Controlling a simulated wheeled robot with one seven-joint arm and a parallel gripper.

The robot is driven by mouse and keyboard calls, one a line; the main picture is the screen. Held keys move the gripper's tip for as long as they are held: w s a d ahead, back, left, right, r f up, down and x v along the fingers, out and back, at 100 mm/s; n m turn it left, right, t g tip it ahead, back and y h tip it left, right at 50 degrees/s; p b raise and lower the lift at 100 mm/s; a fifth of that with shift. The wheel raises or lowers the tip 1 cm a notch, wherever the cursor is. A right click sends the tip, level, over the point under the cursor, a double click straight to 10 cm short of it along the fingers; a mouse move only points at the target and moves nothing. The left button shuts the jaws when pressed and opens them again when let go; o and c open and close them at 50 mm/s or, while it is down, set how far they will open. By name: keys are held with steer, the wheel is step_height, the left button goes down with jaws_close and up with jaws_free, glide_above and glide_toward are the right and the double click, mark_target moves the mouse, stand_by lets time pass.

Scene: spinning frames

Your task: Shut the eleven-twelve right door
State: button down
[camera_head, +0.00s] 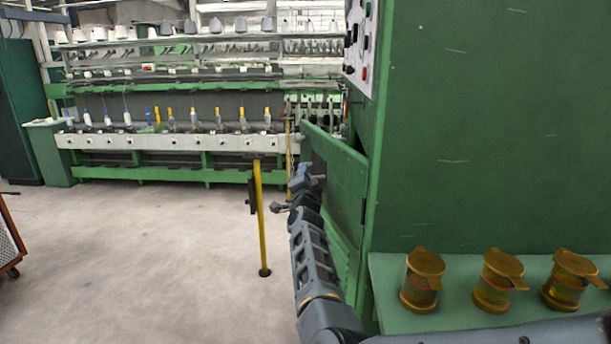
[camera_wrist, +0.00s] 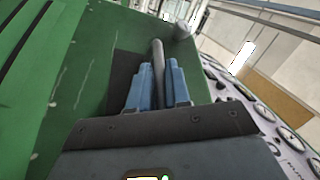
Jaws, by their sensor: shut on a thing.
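A green door (camera_head: 345,190) stands ajar at the end of the large green cabinet, swung out toward the aisle; no number on it is readable. My gripper (camera_head: 308,179) is at the door's outer face, at the end of my grey arm. In the wrist view my gripper's blue fingers (camera_wrist: 157,90) are shut on a grey lever handle (camera_wrist: 158,60), one finger on each side of it. The handle rises beyond the fingertips toward a rounded grey end. The green door panel (camera_wrist: 90,75) fills the left of the wrist view.
A yellow post (camera_head: 261,215) stands left of my arm. A green ledge (camera_head: 390,285) with several brass-lidded jars (camera_head: 424,280) is at lower right. A long spinning machine (camera_head: 170,142) runs along the back.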

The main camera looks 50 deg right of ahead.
mark_target(330, 189)
steer(key=shift+d, duration=0.1)
steer(key=s+d+m+g+h+b, duration=0.3)
steer(key=s+d+g, duration=0.3)
steer(key=d, duration=0.3)
steer(key=shift+s+m+g+h, duration=0.15)
steer(key=shift+m+g+h, duration=0.35)
steer(key=shift+m+g, duration=0.35)
steer(key=c, duration=1.3)
jaws_free()
steer(key=shift+o, duration=0.7)
steer(key=shift+t, duration=0.25)
steer(key=shift+a, duration=0.2)
steer(key=shift+v, duration=3.75)
